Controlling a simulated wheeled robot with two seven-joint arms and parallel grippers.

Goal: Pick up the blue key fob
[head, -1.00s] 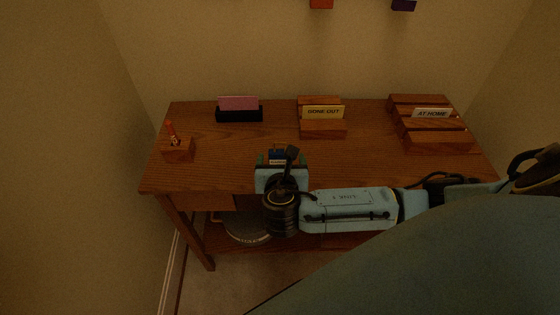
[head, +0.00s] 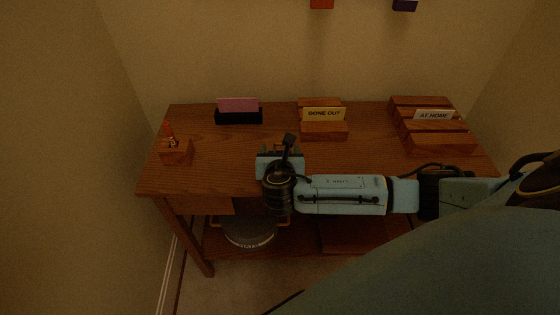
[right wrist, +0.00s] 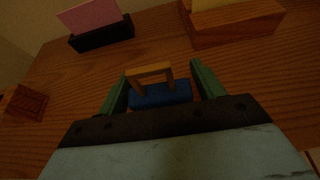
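The blue key fob (right wrist: 162,96) lies between the fingers of my right gripper (right wrist: 158,80) in the right wrist view, with a tan, frame-like loop on its far side. The two green fingers stand apart on either side of it, and I see no firm contact. In the head view my right gripper (head: 279,148) is low over the front middle of the desk, and its wrist hides most of the fob. My left gripper is not in view.
On the wooden desk (head: 225,165) stand a black holder with a pink card (head: 238,116), a wooden block with a yellow GONE OUT card (head: 323,131), a slotted AT HOME block (head: 440,143), and a small wooden block (head: 176,152) with a red item. A round object (head: 249,232) sits below.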

